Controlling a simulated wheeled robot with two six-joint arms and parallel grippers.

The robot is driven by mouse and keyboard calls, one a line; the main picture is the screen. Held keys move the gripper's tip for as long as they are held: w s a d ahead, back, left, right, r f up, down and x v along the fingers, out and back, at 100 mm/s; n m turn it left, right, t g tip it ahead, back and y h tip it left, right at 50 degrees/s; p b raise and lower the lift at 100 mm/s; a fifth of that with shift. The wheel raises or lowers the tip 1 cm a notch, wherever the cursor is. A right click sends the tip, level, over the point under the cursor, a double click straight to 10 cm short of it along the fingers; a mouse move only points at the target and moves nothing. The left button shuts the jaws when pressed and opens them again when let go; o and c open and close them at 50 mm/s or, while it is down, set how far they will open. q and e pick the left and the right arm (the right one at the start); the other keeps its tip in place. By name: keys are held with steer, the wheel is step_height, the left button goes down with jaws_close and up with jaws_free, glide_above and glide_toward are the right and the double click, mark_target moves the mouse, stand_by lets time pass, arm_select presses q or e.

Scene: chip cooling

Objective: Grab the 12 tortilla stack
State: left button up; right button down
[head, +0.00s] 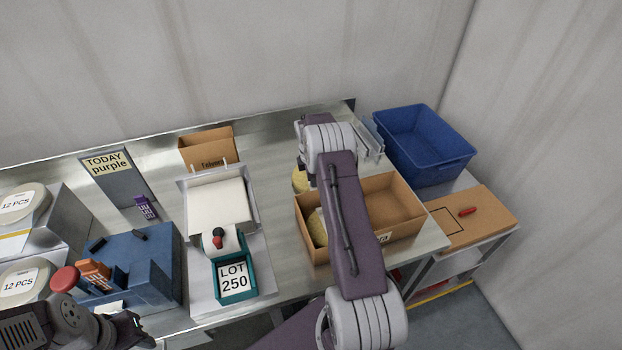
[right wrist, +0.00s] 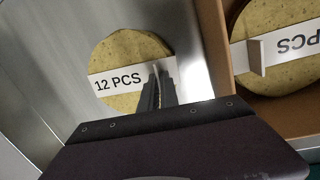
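The tortilla stack is round and yellow, with a white "12 PCS" band and an upright tab. It lies flat on the steel counter left of the cardboard box, in the right wrist view (right wrist: 128,48). In the head view its edge (head: 299,181) shows beside my arm. My right gripper (right wrist: 160,80) is over the stack, its two fingers close together around the tab, seemingly shut on it. A second banded stack (right wrist: 285,75) lies inside the cardboard box (head: 408,185). My left gripper (head: 138,322) is at the lower left; its fingers are not clear.
A blue bin (head: 425,145) stands at the back right. Round pieces labelled "12 PCS" (head: 18,203) are at the far left. A teal "LOT 250" holder (head: 236,281), a blue block (head: 145,260) and a "TODAY purple" sign (head: 108,166) occupy the left and middle counter.

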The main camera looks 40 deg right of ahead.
stand_by(0.5)
step_height(320, 180, up, 10)
steer(key=b, duration=0.1)
steer(key=shift+w, duration=0.15)
steer(key=shift+d, duration=0.1)
